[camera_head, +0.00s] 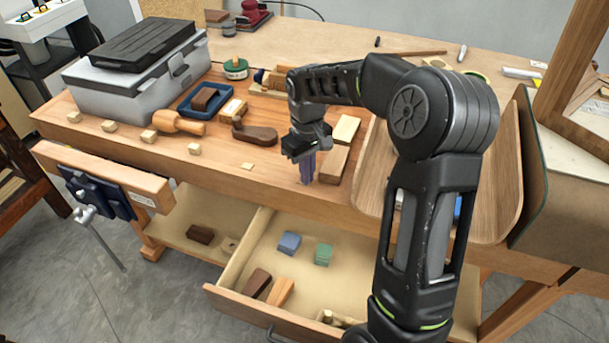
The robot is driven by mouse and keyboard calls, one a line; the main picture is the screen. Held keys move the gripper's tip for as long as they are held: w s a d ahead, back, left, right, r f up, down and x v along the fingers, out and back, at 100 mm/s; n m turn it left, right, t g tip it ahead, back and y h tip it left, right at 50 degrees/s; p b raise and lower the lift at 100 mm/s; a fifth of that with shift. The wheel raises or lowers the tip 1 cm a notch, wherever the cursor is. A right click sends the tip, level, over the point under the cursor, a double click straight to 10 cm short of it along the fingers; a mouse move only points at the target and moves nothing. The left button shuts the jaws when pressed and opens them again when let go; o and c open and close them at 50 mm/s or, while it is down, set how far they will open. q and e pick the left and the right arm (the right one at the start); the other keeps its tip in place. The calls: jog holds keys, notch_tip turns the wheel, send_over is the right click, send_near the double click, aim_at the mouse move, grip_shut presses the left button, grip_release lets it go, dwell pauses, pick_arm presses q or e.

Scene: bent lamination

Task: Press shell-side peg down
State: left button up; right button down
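My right gripper (308,167) points down over the front part of the workbench (262,190). Something purple shows at its fingertips; I cannot tell whether it is a held piece or the fingers themselves. Several small pale wooden pegs stand along the bench's front left: one at the far left (75,117), one beside it (108,126), one near the mallet (148,136) and one further right (194,149). I cannot tell which is the shell-side peg. A curved wooden shell (505,190) lies at the right, partly behind my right arm. My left gripper is out of view.
A grey toolbox (130,95), a wooden mallet (180,124), a blue tray (190,112) and a dark wood piece (258,134) are on the bench. Wood blocks (333,165) stand right beside the gripper. An open drawer (232,300) juts out below. A vise (95,190) is at left.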

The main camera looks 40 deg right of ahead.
jog(key=shift+w+a+r+p, duration=0.15)
jog(key=shift+w+r+p, duration=0.35)
jog(key=shift+s+r+p, duration=0.2)
jog(key=shift+r+p, duration=0.55)
jog(key=shift+r, duration=0.3)
jog(key=shift+s+r+p, duration=0.15)
jog(key=shift+r+p, duration=0.55)
jog(key=shift+r, duration=0.3)
jog(key=shift+a, duration=0.1)
